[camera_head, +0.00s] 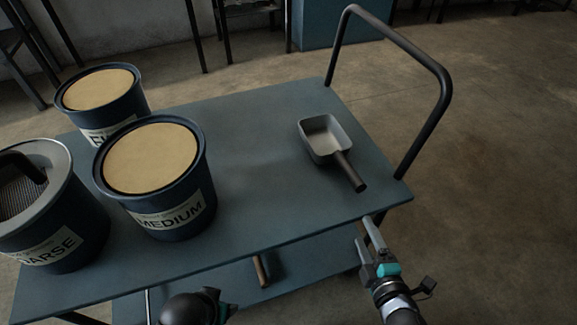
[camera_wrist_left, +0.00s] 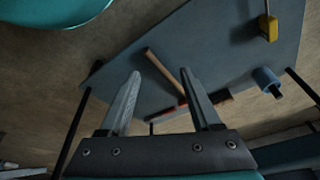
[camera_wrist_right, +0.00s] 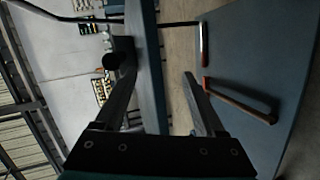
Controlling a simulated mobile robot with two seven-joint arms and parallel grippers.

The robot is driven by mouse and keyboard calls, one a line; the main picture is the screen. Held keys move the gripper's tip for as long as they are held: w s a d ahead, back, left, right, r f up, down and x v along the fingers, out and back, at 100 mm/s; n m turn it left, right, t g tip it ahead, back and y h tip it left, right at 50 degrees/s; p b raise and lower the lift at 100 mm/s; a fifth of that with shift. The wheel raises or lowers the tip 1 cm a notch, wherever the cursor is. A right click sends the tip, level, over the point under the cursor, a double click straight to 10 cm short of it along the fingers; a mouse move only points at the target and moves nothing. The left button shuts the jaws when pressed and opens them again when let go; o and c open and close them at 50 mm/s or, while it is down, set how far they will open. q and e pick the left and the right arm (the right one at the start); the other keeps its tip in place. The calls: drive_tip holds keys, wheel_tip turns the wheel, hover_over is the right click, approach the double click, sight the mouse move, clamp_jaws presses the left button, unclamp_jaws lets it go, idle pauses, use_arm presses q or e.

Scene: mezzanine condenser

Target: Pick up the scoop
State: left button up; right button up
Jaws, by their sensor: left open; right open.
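The grey metal scoop (camera_head: 325,138) lies on the cart's top near its right end. Its dark handle (camera_head: 350,172) points toward the front right edge. My right gripper (camera_head: 366,232) is open and empty, just off the front edge, below and apart from the handle. My left gripper is low at the bottom of the head view. In the left wrist view the left gripper (camera_wrist_left: 165,85) is open and empty, facing the lower shelf.
The blue-grey cart top (camera_head: 255,190) holds the FINE (camera_head: 105,100), MEDIUM (camera_head: 160,180) and COARSE (camera_head: 65,225) buckets at left. A dark push handle (camera_head: 437,90) rises at the right end. A hammer (camera_wrist_left: 170,75) lies on the lower shelf. The middle of the cart top is clear.

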wheel_tip(320, 180, up, 4)
drive_tip(key=w+n+t+b, duration=0.2)
drive_tip(key=n+b, duration=0.1)
drive_tip(key=n, duration=0.1)
drive_tip(key=y+b, duration=0.1)
approach(346, 167)
drive_tip(key=shift+n, duration=0.3)
drive_tip(key=w+f, duration=0.1)
drive_tip(key=w, duration=0.3)
drive_tip(key=w+f, duration=0.1)
drive_tip(key=w, duration=0.1)
drive_tip(key=shift+f, duration=0.3)
drive_tip(key=shift+w+a, duration=0.15)
drive_tip(key=shift+w, duration=0.2)
drive_tip(key=x, duration=0.3)
drive_tip(key=shift+w+a+r+b, duration=0.1)
drive_tip(key=shift+r+b, duration=0.1)
drive_tip(key=shift+b, duration=0.2)
use_arm(q)
wheel_tip(346, 167, up, 7)
drive_tip(key=w+t, duration=0.1)
drive_tip(key=shift+w+r, duration=0.15)
use_arm(e)
drive_tip(key=shift+w+a, duration=0.15)
drive_tip(key=shift+w, duration=0.5)
use_arm(q)
drive_tip(key=shift+d, duration=0.1)
use_arm(e)
clamp_jaws()
